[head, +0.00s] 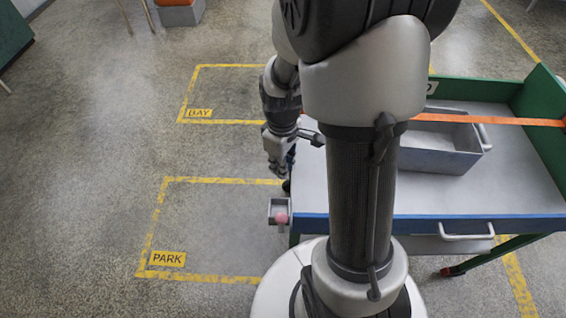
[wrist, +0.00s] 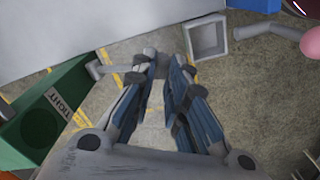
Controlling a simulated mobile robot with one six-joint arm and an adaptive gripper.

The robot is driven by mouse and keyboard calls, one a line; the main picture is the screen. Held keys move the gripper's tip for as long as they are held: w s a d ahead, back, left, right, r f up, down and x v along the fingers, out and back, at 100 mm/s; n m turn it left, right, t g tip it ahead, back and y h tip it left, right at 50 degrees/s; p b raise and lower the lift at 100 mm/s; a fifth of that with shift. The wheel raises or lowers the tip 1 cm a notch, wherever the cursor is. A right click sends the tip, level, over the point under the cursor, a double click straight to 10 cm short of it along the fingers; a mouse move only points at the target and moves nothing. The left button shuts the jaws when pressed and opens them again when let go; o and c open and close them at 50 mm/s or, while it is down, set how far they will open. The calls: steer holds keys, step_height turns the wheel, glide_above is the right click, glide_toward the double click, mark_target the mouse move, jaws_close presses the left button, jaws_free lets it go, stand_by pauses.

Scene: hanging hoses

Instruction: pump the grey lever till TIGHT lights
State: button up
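In the wrist view a green housing (wrist: 50,112) at the left carries a TIGHT label (wrist: 59,101) and a dark, unlit round lamp (wrist: 39,127). A short grey lever (wrist: 96,69) sticks out past the housing's top towards my left finger; whether they touch, I cannot tell. My gripper (wrist: 166,62) is open, with a narrow gap between the fingertips and only floor visible between them. In the head view my gripper (head: 280,168) points down just off the bench's left end. The lever and housing are not clear there.
A grey bin (head: 440,160) stands on the green-sided bench (head: 470,195) under an orange strap (head: 490,119). A small square grey holder (wrist: 207,40) and a pink knob (wrist: 312,45) are at the wrist view's upper right. The marked PARK floor area (head: 215,225) is clear.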

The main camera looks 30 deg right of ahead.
steer(key=shift+s+a+f+b, duration=0.2)
steer(key=shift+f+b, duration=0.15)
steer(key=shift+f, duration=0.35)
steer(key=shift+s+f, duration=0.1)
steer(key=shift+f, duration=0.15)
steer(key=shift+s+a+f, duration=0.1)
steer(key=shift+s+f, duration=0.05)
steer(key=shift+f, duration=0.5)
steer(key=shift+s+a+f, duration=0.1)
steer(key=shift+s+f, duration=0.05)
steer(key=shift+f, duration=0.5)
steer(key=shift+w+r+p, duration=0.1)
steer(key=shift+r+p, duration=1.65)
steer(key=shift+p, duration=0.5)
steer(key=shift+w+d+r+p, duration=0.2)
steer(key=shift+w+r+p, duration=0.1)
steer(key=shift+r+p, duration=0.35)
steer(key=shift+w+d+r+p, duration=0.25)
steer(key=shift+r+p, duration=0.35)
steer(key=shift+r, duration=0.15)
steer(key=shift+w+d+r+p, duration=0.2)
steer(key=shift+w+r+p, duration=0.1)
steer(key=shift+r+p, duration=0.35)
